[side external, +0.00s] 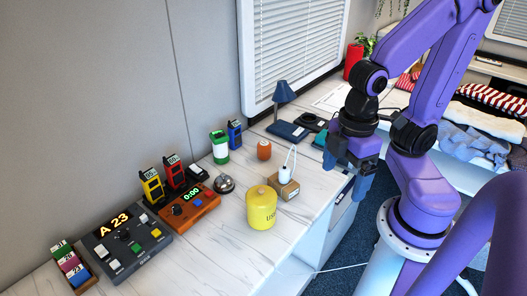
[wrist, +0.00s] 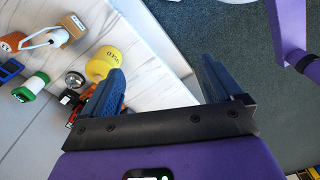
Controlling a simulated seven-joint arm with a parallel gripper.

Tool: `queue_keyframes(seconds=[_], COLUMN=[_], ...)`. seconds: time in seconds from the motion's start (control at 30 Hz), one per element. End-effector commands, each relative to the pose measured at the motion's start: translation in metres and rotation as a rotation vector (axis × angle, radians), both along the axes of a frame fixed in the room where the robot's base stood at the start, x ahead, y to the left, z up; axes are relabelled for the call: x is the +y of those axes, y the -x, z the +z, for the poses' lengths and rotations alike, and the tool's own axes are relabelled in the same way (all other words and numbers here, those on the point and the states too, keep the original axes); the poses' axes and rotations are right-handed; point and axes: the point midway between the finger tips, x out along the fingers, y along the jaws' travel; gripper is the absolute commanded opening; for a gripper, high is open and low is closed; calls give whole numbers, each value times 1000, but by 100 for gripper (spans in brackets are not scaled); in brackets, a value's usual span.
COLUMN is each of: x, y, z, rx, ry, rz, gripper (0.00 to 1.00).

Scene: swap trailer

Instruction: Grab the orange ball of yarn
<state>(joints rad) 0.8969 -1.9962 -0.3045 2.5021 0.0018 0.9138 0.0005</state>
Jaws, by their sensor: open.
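A small rounded orange object (side external: 264,149) stands on the white marbled counter, between the green-and-white container and the wooden block. It is too small to tell whether it is yarn. In the wrist view an orange object (wrist: 11,43) with dark markings shows at the left edge, partly cut off. My gripper (side external: 352,178) is to the right of it, past the counter's edge, apart from everything. In the wrist view my gripper (wrist: 162,74) has its two blue fingers wide apart, with nothing between them.
A wooden block (side external: 285,190) with a white corded plug and a yellow canister (side external: 261,208) stand near the counter's front edge. A green-and-white container (side external: 219,147) and a blue lamp (side external: 284,92) stand farther back. Control boxes (side external: 127,242) fill the near left. Open floor lies right of the counter.

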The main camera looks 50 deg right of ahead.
Motion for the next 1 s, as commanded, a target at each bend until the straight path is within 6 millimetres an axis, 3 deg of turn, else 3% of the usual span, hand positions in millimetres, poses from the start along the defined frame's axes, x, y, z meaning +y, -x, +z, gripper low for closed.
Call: queue_keyframes(seconds=[0.6, 0.77, 1.0], x=[0, 0, -9], y=[-6, -39, -118], z=[-2, -10, -34], rx=[-5, -39, -85], ry=[23, 142, 421], rz=[4, 35, 128], gripper=[89, 89, 89])
